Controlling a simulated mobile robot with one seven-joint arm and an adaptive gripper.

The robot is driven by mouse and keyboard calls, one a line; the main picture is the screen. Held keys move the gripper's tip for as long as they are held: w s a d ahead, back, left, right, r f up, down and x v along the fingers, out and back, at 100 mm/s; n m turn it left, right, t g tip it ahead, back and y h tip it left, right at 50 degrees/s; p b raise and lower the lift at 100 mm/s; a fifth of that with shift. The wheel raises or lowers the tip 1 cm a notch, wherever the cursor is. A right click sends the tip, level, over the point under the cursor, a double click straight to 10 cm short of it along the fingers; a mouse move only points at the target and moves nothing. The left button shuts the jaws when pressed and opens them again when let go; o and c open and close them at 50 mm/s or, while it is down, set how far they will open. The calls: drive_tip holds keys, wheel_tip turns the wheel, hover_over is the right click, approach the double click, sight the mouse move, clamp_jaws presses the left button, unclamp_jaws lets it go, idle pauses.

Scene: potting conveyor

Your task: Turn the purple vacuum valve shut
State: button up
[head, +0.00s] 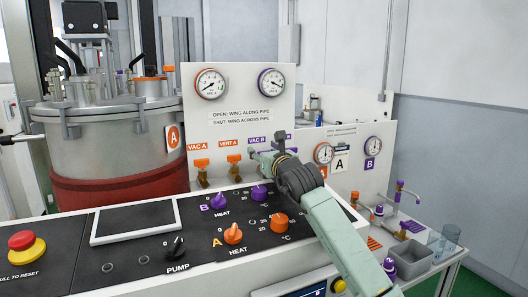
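The purple "VAC B" label (258,139) is on the white upright panel, to the right of the orange "VENT A" label. My gripper (262,156) is at the panel just below the "VAC B" label and covers the spot where that valve would sit. The purple valve's wing and whether it lies along or across its pipe are hidden. Some purple (279,138) shows just right of the gripper; I cannot tell what it belongs to. The fingers are too small and blocked to tell whether they are open, shut or touching the valve.
Orange valves VAC A (201,163) and VENT A (234,159) stand left of my gripper. Orange and purple heat knobs (233,234) are on the console below. A large steel tank (105,140) is at left. Cups and a grey bin (409,255) are at right.

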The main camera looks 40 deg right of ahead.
drive_tip(key=c, duration=1)
drive_tip(key=shift+f, duration=0.1)
drive_tip(key=shift+b, duration=0.35)
drive_tip(key=shift+n+y, duration=0.3)
drive_tip(key=shift+y, duration=0.3)
drive_tip(key=o, duration=1.2)
